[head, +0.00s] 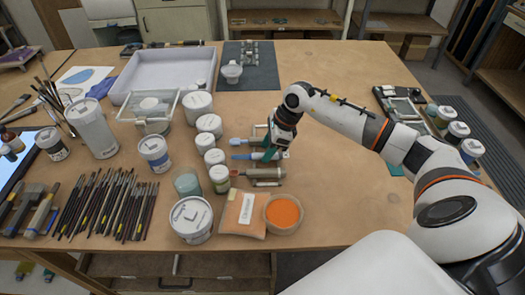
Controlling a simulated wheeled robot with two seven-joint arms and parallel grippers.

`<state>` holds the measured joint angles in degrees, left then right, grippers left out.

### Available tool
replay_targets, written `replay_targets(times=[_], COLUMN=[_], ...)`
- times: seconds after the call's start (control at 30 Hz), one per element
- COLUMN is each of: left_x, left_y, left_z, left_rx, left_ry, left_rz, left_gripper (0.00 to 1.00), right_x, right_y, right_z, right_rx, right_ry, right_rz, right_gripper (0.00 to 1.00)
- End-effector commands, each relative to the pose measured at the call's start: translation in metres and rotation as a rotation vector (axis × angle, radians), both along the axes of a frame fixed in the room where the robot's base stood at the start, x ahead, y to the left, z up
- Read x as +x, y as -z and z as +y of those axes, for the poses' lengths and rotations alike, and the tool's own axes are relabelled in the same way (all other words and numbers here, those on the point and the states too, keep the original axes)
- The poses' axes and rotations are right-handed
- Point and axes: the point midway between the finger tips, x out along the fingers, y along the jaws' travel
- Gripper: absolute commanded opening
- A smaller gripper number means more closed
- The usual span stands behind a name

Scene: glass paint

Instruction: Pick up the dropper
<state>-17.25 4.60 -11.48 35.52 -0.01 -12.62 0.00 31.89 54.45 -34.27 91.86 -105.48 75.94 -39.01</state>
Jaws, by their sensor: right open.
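Several slender tools lie side by side on a small rack near the middle of the table. Two have blue ends, an upper one (238,141) and a lower one (243,156). A thicker grey-brown tool (262,173) lies below them. I cannot tell for certain which of these is the dropper. My right gripper (271,153) comes in from the right and points down over the right ends of these tools. Its jaws are open, and the fingertips partly hide the tools there. I cannot tell whether they touch one. My left gripper is not in view.
White-lidded jars (209,124) stand just left of the tools. An orange powder bowl (284,212) and an orange packet (244,212) lie in front. Many brushes (112,203) lie at the left, and a white tray (160,70) behind. The table right of the bowl is clear.

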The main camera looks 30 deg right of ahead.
Motion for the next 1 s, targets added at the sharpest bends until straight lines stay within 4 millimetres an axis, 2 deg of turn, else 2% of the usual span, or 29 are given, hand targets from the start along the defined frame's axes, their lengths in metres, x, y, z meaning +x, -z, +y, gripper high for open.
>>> replay_targets(times=[0.2, 1.0], left_x=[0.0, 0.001], left_y=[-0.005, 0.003], left_z=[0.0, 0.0], left_rx=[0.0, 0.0], left_ry=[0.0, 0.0], left_rz=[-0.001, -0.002], left_gripper=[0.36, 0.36], right_x=[0.002, 0.002], right_y=[0.013, 0.018], right_z=[0.005, 0.004], right_rx=[-0.001, -0.001], right_ry=[-0.001, -0.001], right_rz=[0.0, 0.0], right_gripper=[0.45, 0.45])
